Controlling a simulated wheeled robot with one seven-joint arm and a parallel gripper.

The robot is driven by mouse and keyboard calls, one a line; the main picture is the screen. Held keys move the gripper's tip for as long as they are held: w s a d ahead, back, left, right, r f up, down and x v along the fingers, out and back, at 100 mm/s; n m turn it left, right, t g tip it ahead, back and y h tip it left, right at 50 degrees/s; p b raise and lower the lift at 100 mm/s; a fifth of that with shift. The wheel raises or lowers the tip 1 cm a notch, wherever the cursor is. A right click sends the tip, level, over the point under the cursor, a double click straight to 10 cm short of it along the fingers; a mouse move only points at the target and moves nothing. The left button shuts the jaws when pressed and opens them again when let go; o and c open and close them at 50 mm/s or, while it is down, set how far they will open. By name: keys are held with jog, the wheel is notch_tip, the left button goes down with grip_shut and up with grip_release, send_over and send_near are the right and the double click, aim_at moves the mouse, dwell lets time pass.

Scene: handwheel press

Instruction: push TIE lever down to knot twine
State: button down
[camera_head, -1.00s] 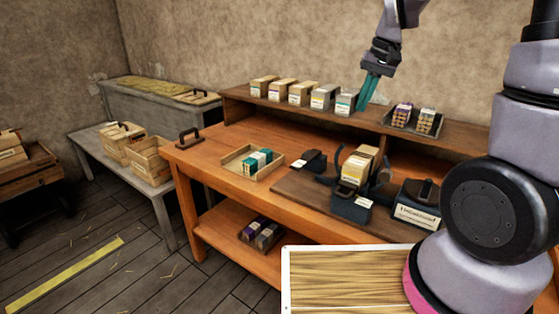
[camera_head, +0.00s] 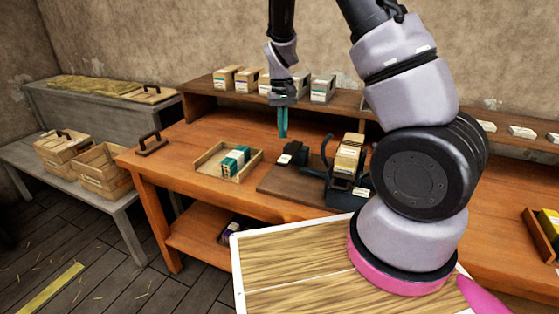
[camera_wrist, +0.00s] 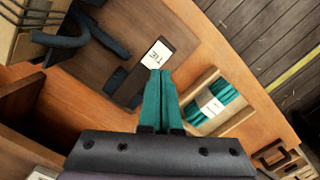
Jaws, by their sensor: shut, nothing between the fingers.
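The TIE lever (camera_wrist: 142,72) is a dark bar with a white "TIE" label, beside the press in the wrist view. In the head view it is the small dark block (camera_head: 292,153) at the left of the press. My gripper (camera_head: 283,135) is shut and empty, its teal fingers pointing down above the lever. In the wrist view, the fingertips (camera_wrist: 160,72) overlap the lever's labelled end; I cannot tell whether they touch. The dark press (camera_head: 337,190) holds a stack of tan packets (camera_head: 348,158). I cannot make out the twine.
A wooden tray (camera_head: 200,164) with teal-wrapped bundles (camera_head: 236,160) lies left of the press. A raised shelf (camera_head: 213,92) with several boxes runs behind. A black handle (camera_head: 150,145) sits at the bench's left end.

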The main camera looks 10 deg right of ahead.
aim_at(283, 159)
jog(key=shift+s+f, duration=0.2)
jog(key=shift+f, duration=1.55)
jog(key=shift+s+f, duration=0.2)
jog(key=shift+f, duration=1.55)
jog(key=shift+f, duration=2.2)
